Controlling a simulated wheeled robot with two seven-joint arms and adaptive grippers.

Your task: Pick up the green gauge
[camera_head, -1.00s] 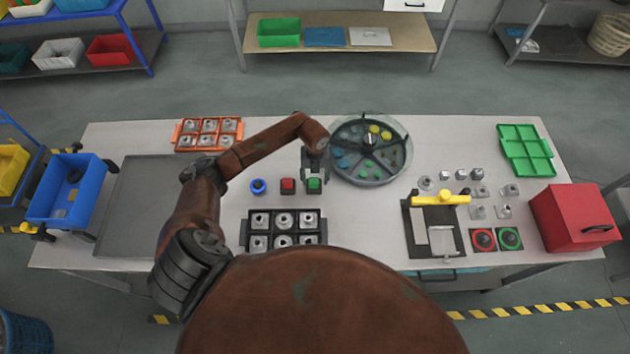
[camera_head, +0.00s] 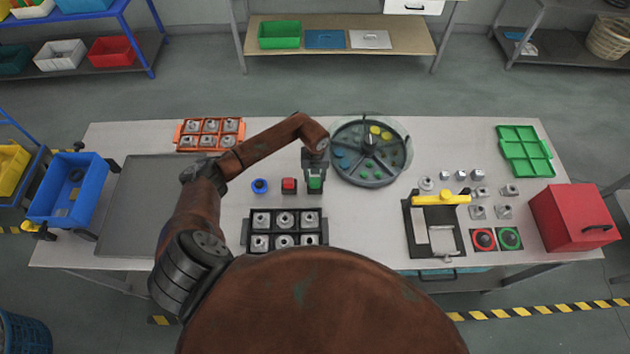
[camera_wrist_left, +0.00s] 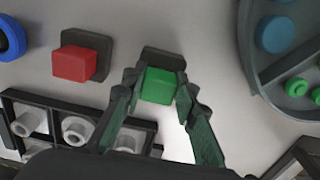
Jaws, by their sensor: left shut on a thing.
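The green gauge (camera_head: 315,184) is a small green block standing in the row with a red block and a blue ring on the light table. My left gripper (camera_head: 315,176) comes down over it from above. In the left wrist view the green gauge (camera_wrist_left: 160,85) sits between the two fingertips of the left gripper (camera_wrist_left: 158,90), which are shut on it. A dark base piece shows behind it there. I cannot tell whether the gauge is clear of the table. My right gripper is not in view.
The red block (camera_head: 289,185) and blue ring (camera_head: 260,186) stand just left. A black tray (camera_head: 245,232) of metal parts lies in front. The round divided dish (camera_head: 368,181) is close on the right. A yellow-handled fixture (camera_head: 440,198) stands further right.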

